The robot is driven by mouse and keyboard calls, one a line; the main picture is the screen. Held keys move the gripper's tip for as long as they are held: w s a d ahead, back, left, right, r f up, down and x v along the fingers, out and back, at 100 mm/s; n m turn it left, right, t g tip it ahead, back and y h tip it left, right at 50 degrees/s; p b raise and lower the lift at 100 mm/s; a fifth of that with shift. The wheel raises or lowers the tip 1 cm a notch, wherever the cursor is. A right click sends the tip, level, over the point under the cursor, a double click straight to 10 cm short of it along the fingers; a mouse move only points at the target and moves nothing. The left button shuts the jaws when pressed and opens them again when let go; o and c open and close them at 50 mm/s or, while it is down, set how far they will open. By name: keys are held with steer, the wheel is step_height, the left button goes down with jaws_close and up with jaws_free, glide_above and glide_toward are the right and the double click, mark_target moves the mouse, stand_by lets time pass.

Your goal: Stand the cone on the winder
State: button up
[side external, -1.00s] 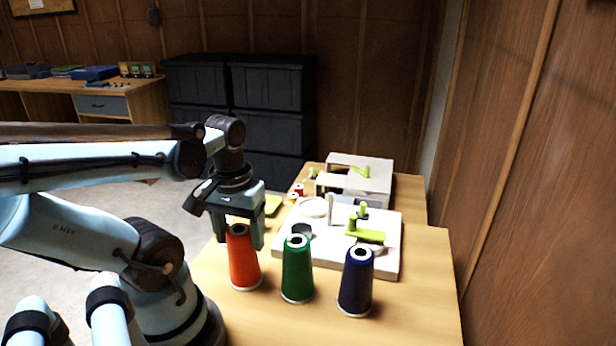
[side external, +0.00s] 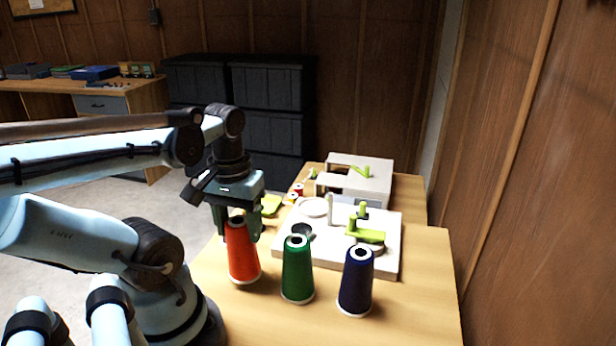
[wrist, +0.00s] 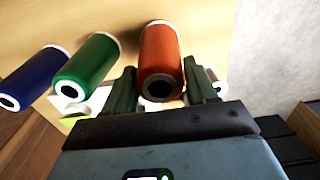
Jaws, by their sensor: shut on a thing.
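The orange-red cone (side external: 243,258) is upright at the left of the row of cones on the table. My gripper (side external: 239,232) is shut on its upper part. In the wrist view the orange-red cone (wrist: 162,52) shows between my two fingers (wrist: 160,88), with its dark top hole facing the camera. Its base seems slightly above the table, though the gap is hard to see.
A green cone (side external: 297,270) and a dark blue cone (side external: 356,283) stand to the right of the held cone. A grey-white machine (side external: 368,185) sits at the back of the table. Small red spools (side external: 298,190) lie near the left edge. The front table area is clear.

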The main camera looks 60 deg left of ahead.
steer(key=shift+r, duration=1.55)
steer(key=w+a+r, duration=0.3)
steer(key=w, duration=0.3)
steer(key=w+a+r, duration=0.3)
steer(key=w, duration=0.2)
steer(key=w+a+f, duration=0.2)
steer(key=w, duration=0.3)
steer(key=w+a+f, duration=0.2)
steer(key=w, duration=0.4)
steer(key=shift+a+f, duration=0.15)
steer(key=shift+a, duration=0.15)
steer(key=shift+f, duration=0.1)
